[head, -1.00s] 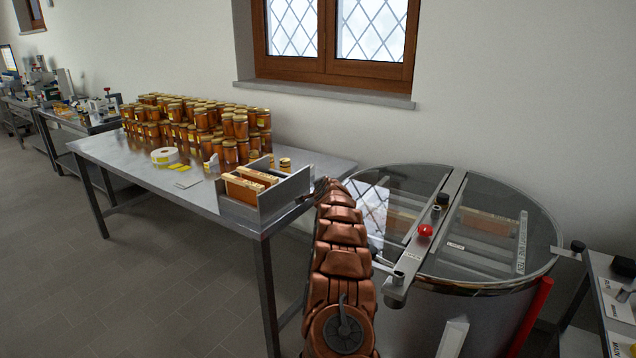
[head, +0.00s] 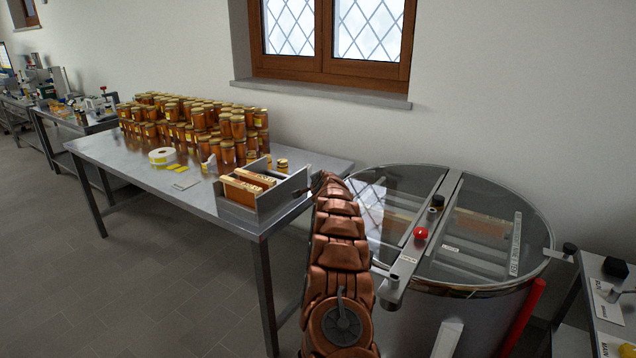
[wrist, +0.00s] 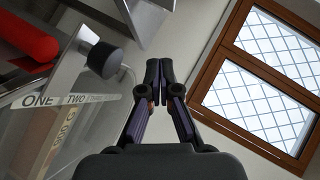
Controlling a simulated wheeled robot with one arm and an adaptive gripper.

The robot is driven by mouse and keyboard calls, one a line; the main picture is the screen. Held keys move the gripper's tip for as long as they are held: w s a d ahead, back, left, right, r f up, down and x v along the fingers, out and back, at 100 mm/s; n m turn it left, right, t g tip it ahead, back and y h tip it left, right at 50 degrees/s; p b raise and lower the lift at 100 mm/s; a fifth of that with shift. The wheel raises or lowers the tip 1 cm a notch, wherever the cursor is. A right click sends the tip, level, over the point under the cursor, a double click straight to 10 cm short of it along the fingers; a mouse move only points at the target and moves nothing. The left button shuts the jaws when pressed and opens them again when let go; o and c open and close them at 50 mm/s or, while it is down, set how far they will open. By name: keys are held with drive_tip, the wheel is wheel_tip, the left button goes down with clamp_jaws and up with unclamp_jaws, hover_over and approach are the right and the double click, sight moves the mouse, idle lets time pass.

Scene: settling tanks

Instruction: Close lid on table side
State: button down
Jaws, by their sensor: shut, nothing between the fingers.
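The round steel tank stands at the right in the head view, with two clear lid halves on either side of a central steel crossbar (head: 425,235). The lid half on the table side (head: 385,205) looks flat over the tank, partly behind my arm. The other lid half (head: 485,240) also lies flat. My gripper (head: 325,182) is at the far end of my copper arm, between the steel table's right end and the tank's left rim; its fingers are small there. In the wrist view my gripper (wrist: 158,68) has its fingertips together and holds nothing. I cannot tell whether it touches the lid.
The steel table (head: 190,205) at the left bears many honey jars (head: 195,125), a tape roll (head: 162,156) and a steel box with wooden frames (head: 262,190). A red button (head: 421,233) sits on the crossbar. Another bench (head: 612,300) stands at the right edge.

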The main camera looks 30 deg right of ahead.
drive_tip(key=s+a+r+p, duration=0.3)
drive_tip(key=a+r, duration=0.3)
drive_tip(key=r, duration=0.1)
drive_tip(key=shift+a+r, duration=0.15)
drive_tip(key=shift+r, duration=0.05)
idle(0.3)
drive_tip(key=shift+a, duration=0.1)
